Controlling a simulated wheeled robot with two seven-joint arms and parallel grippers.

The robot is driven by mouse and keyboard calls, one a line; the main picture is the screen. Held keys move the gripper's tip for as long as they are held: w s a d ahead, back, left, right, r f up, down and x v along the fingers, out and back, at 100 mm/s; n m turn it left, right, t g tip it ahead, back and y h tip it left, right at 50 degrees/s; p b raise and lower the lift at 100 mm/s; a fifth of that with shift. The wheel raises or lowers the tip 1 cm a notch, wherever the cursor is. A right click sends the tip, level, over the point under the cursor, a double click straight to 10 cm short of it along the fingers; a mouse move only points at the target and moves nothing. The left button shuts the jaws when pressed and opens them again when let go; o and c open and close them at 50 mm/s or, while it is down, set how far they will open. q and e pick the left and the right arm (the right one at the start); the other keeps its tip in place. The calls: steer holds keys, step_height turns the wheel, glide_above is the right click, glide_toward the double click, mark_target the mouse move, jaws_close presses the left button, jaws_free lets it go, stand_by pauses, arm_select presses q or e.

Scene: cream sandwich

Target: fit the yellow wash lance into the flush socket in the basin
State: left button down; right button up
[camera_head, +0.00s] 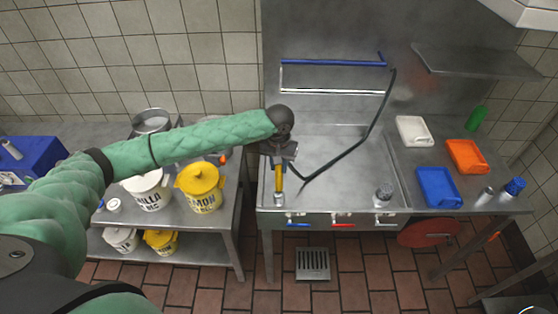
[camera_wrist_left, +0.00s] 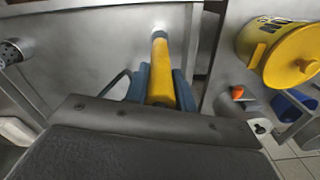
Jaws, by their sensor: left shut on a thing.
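My left gripper (camera_head: 278,165) is shut on the yellow wash lance (camera_head: 279,181), above the front left of the steel basin (camera_head: 330,165). In the left wrist view, the lance (camera_wrist_left: 161,72) lies between the two blue-grey fingers of the gripper (camera_wrist_left: 160,88), its grey tip (camera_wrist_left: 159,35) pointing away from the gripper. In the head view the lance points down toward the basin's front edge. A short grey round fitting (camera_head: 383,193) stands at the basin's front right, apart from the lance; I cannot tell whether it is the flush socket. My right gripper is not in view.
A black hose (camera_head: 350,147) curves across the basin and up at the right. Yellow (camera_head: 201,190) and white (camera_head: 147,190) tubs stand on the left bench. The basin's middle is mostly clear.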

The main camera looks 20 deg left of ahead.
arm_select(q)
steer(key=shift+f, duration=0.85)
steer(key=shift+p, duration=0.55)
stand_by(0.9)
